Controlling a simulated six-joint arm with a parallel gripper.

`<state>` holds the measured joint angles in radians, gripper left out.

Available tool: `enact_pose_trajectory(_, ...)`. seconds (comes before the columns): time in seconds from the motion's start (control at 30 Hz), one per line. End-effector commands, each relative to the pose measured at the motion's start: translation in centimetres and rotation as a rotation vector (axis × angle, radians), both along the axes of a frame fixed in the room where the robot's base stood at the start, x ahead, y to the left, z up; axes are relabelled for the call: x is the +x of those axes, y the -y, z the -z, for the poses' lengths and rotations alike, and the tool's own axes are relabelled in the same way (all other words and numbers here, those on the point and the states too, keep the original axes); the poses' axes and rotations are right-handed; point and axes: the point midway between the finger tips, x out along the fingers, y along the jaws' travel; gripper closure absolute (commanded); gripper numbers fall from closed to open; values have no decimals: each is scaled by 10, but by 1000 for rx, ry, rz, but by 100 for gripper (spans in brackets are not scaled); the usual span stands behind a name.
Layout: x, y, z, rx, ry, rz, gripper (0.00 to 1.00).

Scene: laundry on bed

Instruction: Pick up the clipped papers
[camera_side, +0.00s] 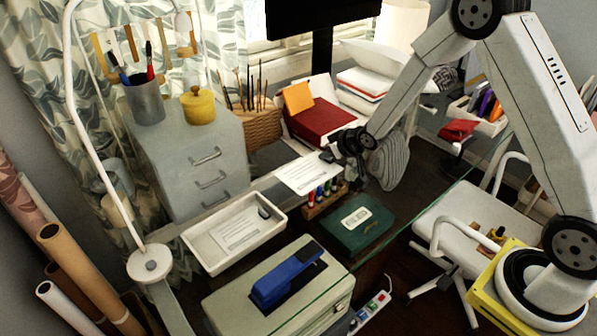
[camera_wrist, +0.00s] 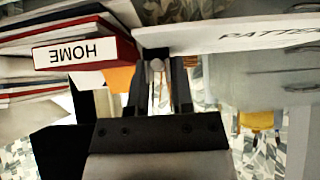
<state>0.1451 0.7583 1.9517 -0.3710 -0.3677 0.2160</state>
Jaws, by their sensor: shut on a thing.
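The clipped papers (camera_side: 308,174), white sheets with printed lines, are held at their upper right edge by my gripper (camera_side: 332,155). They hang out in the air to the left of the gripper, near the dark desk. No clip on them can be made out. In the wrist view my gripper (camera_wrist: 158,68) has its two dark fingers close together at the papers' edge. The papers (camera_wrist: 235,33) show there as a pale band with large lettering, reaching to the right.
A white tray (camera_side: 197,247) with a printed sheet and a small dark item stands below left. A rack of small colored bottles (camera_side: 322,197), a green box (camera_side: 353,222), a red binder (camera_side: 322,122), a wicker pot (camera_side: 262,128) and a grey drawer unit (camera_side: 200,160) stand close by.

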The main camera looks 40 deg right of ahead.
Motion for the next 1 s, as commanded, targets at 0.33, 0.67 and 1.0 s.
enact_pose_trajectory(0.33,-24,-2,-11,1,1,1,100)
enact_pose_trajectory(0.67,-27,-2,-12,0,1,0,100)
enact_pose_trajectory(1.0,-27,-2,-12,1,1,1,100)
